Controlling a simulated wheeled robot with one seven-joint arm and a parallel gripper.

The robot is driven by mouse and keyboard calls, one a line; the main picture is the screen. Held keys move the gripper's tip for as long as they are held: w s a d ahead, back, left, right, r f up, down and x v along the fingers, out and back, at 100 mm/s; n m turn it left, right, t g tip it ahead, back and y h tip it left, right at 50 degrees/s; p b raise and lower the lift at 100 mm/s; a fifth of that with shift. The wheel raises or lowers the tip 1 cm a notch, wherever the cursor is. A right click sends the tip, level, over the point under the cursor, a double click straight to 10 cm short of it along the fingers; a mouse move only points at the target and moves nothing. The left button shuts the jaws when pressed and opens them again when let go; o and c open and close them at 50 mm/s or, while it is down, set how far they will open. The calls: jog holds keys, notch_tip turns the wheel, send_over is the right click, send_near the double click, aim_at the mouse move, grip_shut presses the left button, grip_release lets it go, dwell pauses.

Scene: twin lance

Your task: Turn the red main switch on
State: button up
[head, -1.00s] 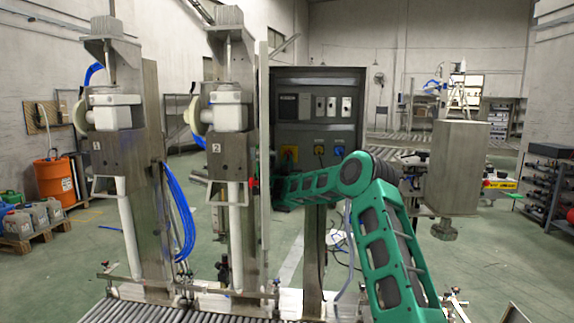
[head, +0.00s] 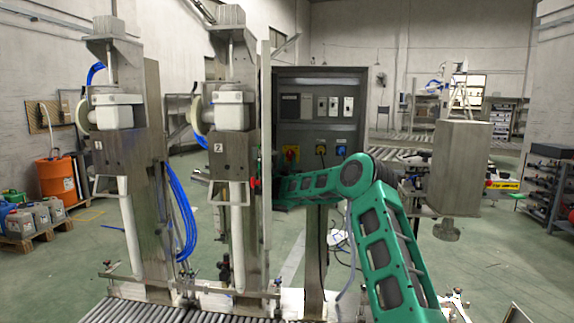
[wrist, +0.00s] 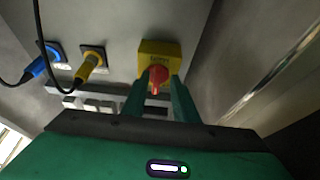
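The red main switch (wrist: 157,75) is a red rotary knob on a yellow box (wrist: 160,49) on the grey panel, in the upper middle of the wrist view. My gripper (wrist: 159,83) has its two green fingers apart, one on each side of the knob. I cannot make out firm contact between the fingertips and the knob. In the head view the yellow and red switch (head: 291,153) shows small at the lower left of the dark cabinet (head: 318,78), just above my green arm. The gripper is not clearly visible there.
A yellow plug (wrist: 91,64) and a blue plug (wrist: 39,65) with cables sit left of the switch. Two metal filling columns (head: 145,170) and (head: 238,140) stand left of the cabinet. A roller conveyor (head: 150,311) runs along the front.

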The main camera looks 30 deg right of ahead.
jog(key=shift+d+f+n, duration=0.1)
jog(key=shift+d+n, duration=0.15)
jog(key=shift+n, duration=0.15)
jog(key=n+y, duration=0.2)
jog(key=n, duration=0.1)
jog(key=n+t, duration=0.1)
jog(key=n, duration=0.1)
jog(key=shift+s+d+y, duration=0.15)
jog(key=shift+s+y, duration=0.1)
jog(key=shift+y, duration=0.15)
jog(key=n+y, duration=0.1)
jog(key=n, duration=0.1)
jog(key=n+y, duration=0.1)
jog(key=n, duration=0.1)
jog(key=n+y, duration=0.1)
jog(key=n, duration=0.2)
jog(key=shift+s+d+r, duration=0.15)
jog(key=shift+d+r, duration=0.1)
jog(key=s+a+f+m+g, duration=0.1)
jog(key=s+f+g, duration=0.2)
jog(key=s, duration=0.6)
jog(key=s+a+f+m+g+y, duration=0.1)
jog(key=s+a+f+g, duration=0.1)
jog(key=s, duration=0.8)
jog(key=s+a+f+m+g+y, duration=0.1)
jog(key=s+f+g, duration=0.3)
jog(key=s, duration=0.5)
jog(key=shift+s+a+f, duration=0.2)
jog(key=shift+a+f, duration=0.45)
jog(key=shift+f, duration=0.3)
